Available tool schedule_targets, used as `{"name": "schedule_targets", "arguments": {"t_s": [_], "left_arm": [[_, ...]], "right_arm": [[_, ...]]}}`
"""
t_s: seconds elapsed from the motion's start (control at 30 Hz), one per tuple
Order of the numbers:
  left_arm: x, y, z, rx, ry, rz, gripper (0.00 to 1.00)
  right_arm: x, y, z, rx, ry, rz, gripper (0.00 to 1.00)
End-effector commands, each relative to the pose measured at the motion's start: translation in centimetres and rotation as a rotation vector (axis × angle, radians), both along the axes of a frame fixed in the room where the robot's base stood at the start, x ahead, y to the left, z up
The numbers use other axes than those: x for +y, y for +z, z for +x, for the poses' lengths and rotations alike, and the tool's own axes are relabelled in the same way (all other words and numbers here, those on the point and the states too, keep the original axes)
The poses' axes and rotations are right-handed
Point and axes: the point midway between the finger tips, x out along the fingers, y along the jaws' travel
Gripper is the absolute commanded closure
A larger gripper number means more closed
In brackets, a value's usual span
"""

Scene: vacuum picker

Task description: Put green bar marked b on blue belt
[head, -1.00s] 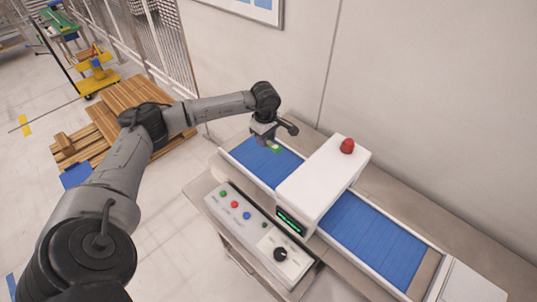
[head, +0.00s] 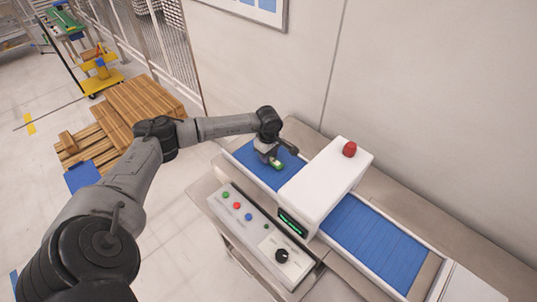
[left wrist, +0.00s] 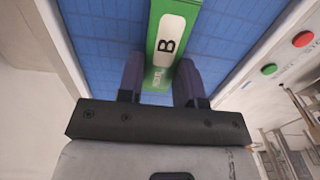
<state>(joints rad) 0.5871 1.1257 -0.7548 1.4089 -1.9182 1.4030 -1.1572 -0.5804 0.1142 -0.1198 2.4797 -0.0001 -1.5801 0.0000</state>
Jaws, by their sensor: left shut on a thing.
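The green bar (left wrist: 165,40) shows in the left wrist view with a white label marked B. My left gripper (left wrist: 160,80) is shut on it, one dark finger on each side. The bar is over the blue belt (left wrist: 100,60); I cannot tell whether it touches the belt. In the head view my left gripper (head: 274,162) is low over the left part of the blue belt (head: 245,157), and a bit of the green bar (head: 278,166) shows at its tip. My right gripper is not in view.
A white housing with a red dome (head: 349,149) spans the belt just right of the gripper. A control panel (head: 255,228) with colored buttons and a black knob stands along the front. Wooden pallets (head: 140,105) are at the left. A wall is behind the belt.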

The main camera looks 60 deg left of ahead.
Motion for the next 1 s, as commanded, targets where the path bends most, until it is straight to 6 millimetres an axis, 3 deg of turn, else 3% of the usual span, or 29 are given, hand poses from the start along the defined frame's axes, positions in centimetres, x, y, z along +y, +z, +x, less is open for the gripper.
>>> {"name": "schedule_targets", "arguments": {"t_s": [0.13,0.17,0.4,0.77,1.0], "left_arm": [[0.0,-0.4,0.0,0.000,0.000,0.000,0.90],[0.0,-0.2,0.0,0.000,0.000,0.000,0.64],[0.0,-0.2,0.0,0.000,0.000,0.000,0.42],[0.0,0.5,0.1,-0.002,0.000,0.001,0.42],[0.1,4.5,0.1,-0.005,-0.001,0.001,0.42]], "right_arm": [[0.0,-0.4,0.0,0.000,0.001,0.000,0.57],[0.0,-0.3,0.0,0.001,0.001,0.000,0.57],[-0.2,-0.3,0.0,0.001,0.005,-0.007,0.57],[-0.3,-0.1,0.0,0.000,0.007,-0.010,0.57],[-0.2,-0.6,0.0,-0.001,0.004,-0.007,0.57]]}}
